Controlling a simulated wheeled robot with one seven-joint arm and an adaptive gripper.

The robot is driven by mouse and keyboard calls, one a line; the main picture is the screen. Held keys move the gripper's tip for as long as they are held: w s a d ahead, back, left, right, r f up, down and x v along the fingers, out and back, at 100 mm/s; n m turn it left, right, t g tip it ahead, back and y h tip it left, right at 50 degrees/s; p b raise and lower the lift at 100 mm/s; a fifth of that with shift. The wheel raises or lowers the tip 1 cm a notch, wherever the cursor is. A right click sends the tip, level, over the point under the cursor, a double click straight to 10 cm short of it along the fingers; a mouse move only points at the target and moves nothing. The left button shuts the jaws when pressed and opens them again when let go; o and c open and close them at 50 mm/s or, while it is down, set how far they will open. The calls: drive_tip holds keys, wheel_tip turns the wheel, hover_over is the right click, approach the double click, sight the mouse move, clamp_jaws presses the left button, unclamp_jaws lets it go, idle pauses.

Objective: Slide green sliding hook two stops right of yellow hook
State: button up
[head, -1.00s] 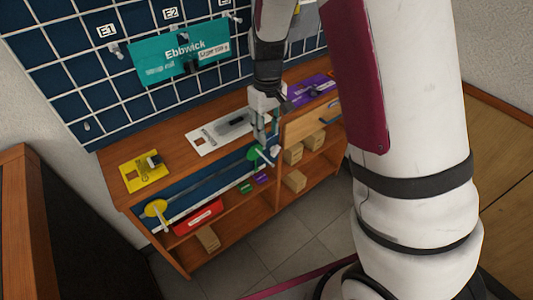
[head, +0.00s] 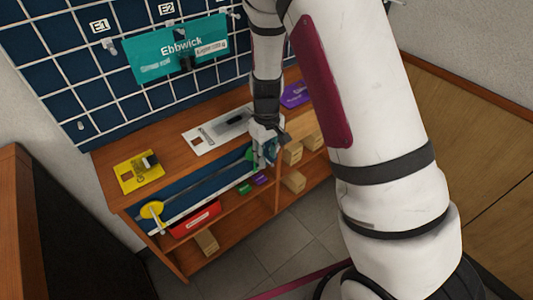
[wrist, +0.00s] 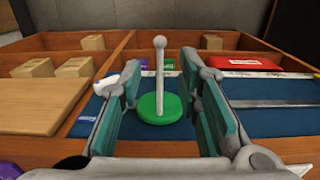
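The green sliding hook is a round green disc with a pale peg; it stands on the blue front panel in the wrist view (wrist: 158,106). In the head view my gripper (head: 266,155) covers most of it. In the wrist view my gripper (wrist: 163,110) is open, with one finger on each side of the hook and visible gaps between. The yellow hook (head: 151,210) sits at the left end of the pale rail (head: 205,193) in the head view, well left of the green one.
The bench top (head: 170,148) carries a yellow plate (head: 138,176), a white plate (head: 205,138) and a purple plate (head: 295,94). Below the rail are a red bin (head: 196,217) and small blocks. Wooden boxes (head: 293,153) fill shelves at right. A teal sign (head: 178,52) hangs above.

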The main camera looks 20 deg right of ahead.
clamp_jaws()
drive_tip(key=shift+a, duration=0.1)
drive_tip(key=s+a+p, duration=0.2)
drive_tip(key=a, duration=0.6)
drive_tip(key=s+a+p, duration=0.2)
drive_tip(key=s+a, duration=0.1)
drive_tip(key=a, duration=0.5)
drive_tip(key=shift+s, duration=0.15)
drive_tip(key=shift+o, duration=0.8)
unclamp_jaws()
wheel_tip(320, 180, up, 12)
